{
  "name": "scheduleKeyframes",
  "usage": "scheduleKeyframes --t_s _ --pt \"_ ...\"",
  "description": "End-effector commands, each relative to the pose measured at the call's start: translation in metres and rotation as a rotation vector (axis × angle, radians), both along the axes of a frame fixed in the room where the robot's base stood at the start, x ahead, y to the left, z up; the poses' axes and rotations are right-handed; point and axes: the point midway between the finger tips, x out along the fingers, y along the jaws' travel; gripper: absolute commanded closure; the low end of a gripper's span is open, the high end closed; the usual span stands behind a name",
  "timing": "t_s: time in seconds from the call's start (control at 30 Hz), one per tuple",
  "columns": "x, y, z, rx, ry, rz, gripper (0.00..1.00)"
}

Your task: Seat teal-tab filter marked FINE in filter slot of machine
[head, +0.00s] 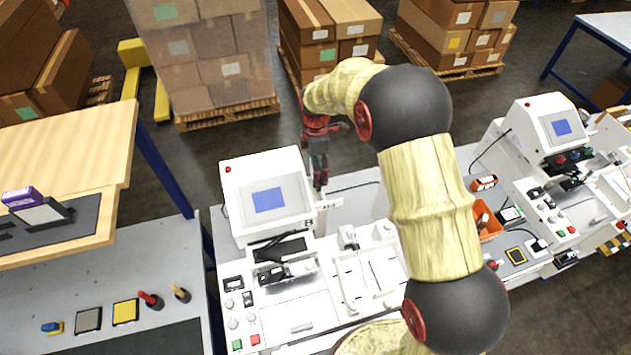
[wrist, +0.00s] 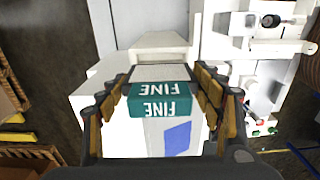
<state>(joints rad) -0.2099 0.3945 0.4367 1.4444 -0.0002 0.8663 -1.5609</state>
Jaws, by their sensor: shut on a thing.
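My gripper (head: 320,182) is shut on the teal-tab filter (wrist: 160,105). In the wrist view the teal tab, with FINE in white letters, sits between the two fingers; the letters appear upside down. In the head view I cannot make out the filter at the dark fingertips. The gripper points down beside the back right of the white machine (head: 238,210), which has a blue screen. A small white labelled bracket (head: 328,203) projects from the machine just below the fingertips. I cannot tell whether the filter touches it, and I cannot make out the slot opening.
My arm hides part of the bench right of the machine. A second white machine (head: 540,125) stands at the right, with an orange bin (head: 488,222) nearer. A wooden-topped table (head: 60,150) is at the left. Stacked boxes (head: 225,55) stand on pallets behind.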

Motion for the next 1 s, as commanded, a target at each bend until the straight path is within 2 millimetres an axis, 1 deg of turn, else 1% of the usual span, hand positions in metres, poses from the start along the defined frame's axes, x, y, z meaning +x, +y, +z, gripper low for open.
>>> scheduleKeyframes --t_s 0.03,0.1,0.2,0.37,0.63,1.0 --pt "-0.001 0.000 -0.010 -0.001 0.004 0.000 0.59" --pt "-0.001 0.000 -0.022 -0.001 0.003 0.000 0.59" --pt "0.000 0.000 -0.034 0.000 0.002 0.000 0.59" --pt "0.000 0.000 -0.044 0.000 0.000 0.000 0.59" --pt "0.000 0.000 -0.076 0.000 0.002 0.000 0.59" --pt "0.000 0.000 -0.082 0.000 -0.001 0.000 0.59"
